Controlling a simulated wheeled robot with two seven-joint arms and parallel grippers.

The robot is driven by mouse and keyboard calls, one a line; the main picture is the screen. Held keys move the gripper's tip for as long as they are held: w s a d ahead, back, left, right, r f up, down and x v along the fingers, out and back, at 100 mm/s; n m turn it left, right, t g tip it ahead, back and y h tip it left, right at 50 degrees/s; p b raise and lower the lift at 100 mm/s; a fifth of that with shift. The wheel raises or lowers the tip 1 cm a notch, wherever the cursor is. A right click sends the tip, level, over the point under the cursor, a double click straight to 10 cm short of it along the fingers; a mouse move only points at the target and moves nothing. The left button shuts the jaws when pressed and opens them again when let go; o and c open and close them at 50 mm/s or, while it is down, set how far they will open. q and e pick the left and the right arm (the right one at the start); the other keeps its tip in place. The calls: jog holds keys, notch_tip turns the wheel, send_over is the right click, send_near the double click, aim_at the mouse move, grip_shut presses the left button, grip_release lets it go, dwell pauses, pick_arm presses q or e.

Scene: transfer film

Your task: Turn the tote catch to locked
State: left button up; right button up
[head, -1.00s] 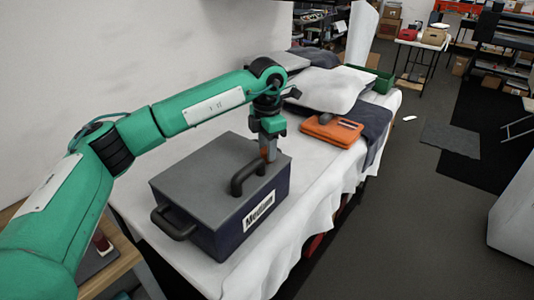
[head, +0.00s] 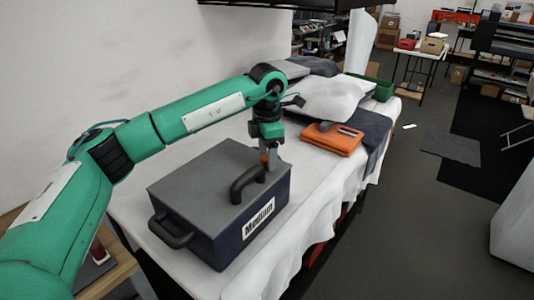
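The tote (head: 190,180) is a dark blue box with a grey lid and a "Medium" label, standing on the white-covered table. A dark curved handle or catch (head: 240,184) stands up on its lid near the label side. Another dark handle (head: 168,232) sticks out at its left end. My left gripper (head: 268,165) points down at the far end of the curved lid piece, at or very near it. Its fingertips are too small and partly hidden, so I cannot tell whether they grip. My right gripper is not in view.
An orange case (head: 332,138) lies farther along the table (head: 300,190), near white and dark cloth bundles (head: 335,98). A green bin (head: 380,88) is behind them. A wall stands along the left. Open floor (head: 410,220) lies to the right.

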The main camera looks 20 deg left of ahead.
pick_arm(q)
jog(key=shift+r, duration=0.55)
notch_tip(320, 180, up, 5)
jog(key=shift+r+b, duration=0.15)
jog(key=shift+b, duration=0.7)
notch_tip(320, 180, up, 7)
jog(key=shift+r+b, duration=0.15)
jog(key=shift+b, duration=0.2)
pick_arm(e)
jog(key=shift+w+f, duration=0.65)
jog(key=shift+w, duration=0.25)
